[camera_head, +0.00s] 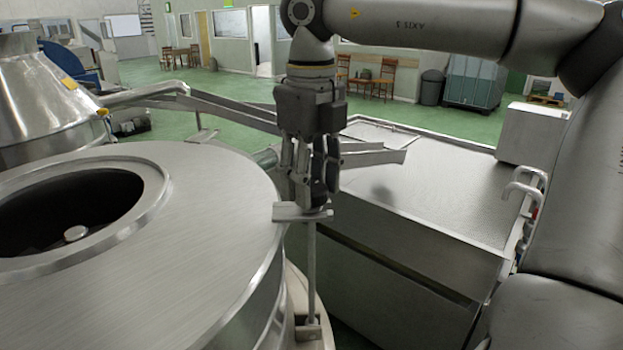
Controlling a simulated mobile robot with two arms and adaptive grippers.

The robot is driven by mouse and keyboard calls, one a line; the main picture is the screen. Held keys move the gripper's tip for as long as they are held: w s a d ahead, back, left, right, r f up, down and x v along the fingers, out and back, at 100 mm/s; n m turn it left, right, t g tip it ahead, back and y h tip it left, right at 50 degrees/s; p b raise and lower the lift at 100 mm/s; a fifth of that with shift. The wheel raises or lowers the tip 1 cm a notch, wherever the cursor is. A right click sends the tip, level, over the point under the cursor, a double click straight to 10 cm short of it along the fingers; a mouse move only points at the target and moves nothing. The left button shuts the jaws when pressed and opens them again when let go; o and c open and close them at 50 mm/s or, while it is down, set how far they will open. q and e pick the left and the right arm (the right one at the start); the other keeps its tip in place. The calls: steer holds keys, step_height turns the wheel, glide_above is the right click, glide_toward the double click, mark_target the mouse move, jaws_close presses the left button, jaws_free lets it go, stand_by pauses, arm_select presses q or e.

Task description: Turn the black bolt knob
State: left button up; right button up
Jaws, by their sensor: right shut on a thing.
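My right gripper (312,190) reaches down from above at the right edge of the large round steel vessel (215,255). Its fingers are shut on the black bolt knob (317,198), which is mostly hidden between them; only a little dark surface shows. Just below the fingers is a flat metal bracket plate (290,212). A thin upright bolt rod (312,265) runs down from it to a small lower bracket (307,331). My left gripper is not in view.
The vessel's round opening (70,210) is dark inside. A long steel tank (430,190) stands to the right, with curved pipe handles (525,190). Metal bars (235,112) cross behind the gripper. A conical steel vessel (40,95) stands at the left. Green floor (440,122) lies open behind.

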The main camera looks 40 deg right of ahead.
steer(key=n, duration=0.4)
steer(key=shift+s+a+f+n, duration=0.1)
steer(key=shift+f+n, duration=0.15)
steer(key=shift+n, duration=0.15)
steer(key=n, duration=0.3)
steer(key=shift+n+p, duration=0.3)
steer(key=shift+p, duration=0.1)
steer(key=n, duration=0.3)
steer(key=shift+n, duration=0.3)
steer(key=shift+s+n+p, duration=0.1)
steer(key=shift+n+p, duration=0.2)
steer(key=shift+n, duration=1.6)
steer(key=o, duration=1)
steer(key=shift+r, duration=0.1)
